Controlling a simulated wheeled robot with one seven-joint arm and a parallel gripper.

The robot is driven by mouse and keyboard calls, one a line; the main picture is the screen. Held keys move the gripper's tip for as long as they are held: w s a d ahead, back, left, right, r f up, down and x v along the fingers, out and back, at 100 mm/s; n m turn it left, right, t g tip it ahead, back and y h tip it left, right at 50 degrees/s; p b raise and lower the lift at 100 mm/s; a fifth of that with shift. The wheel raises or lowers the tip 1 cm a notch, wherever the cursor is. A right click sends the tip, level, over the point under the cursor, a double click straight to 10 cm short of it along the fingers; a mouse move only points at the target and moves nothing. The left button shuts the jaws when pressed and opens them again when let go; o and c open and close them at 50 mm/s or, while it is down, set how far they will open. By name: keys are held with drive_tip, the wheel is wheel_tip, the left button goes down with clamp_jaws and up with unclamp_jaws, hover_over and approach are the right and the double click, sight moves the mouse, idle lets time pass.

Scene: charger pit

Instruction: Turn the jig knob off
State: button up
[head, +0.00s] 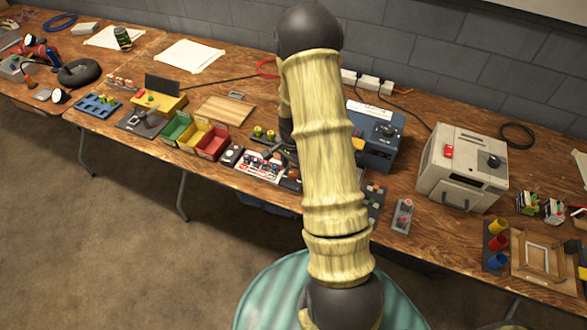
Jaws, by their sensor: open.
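I cannot tell for certain which item is the jig. A blue box (378,152) stands behind and right of my arm, partly hidden by it, with a dark knob (386,130) on its top. A beige box (462,172) farther right has a red switch (448,151) and a dark knob (493,161). The setting of either knob is too small to read. My gripper (272,147) shows only in part at the left of my arm, above the middle of the bench. It is open, near a white board with buttons (260,166), and apart from both knobs.
The wooden bench (400,237) is crowded. Green, yellow and red bins (212,143) and a yellow control box (160,101) stand left. Coloured cups (497,242) and a wooden frame (545,262) are at right. A power strip (368,82) lies along the wall.

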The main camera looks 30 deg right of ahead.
drive_tip(key=shift+f, duration=0.7)
drive_tip(key=c, duration=1)
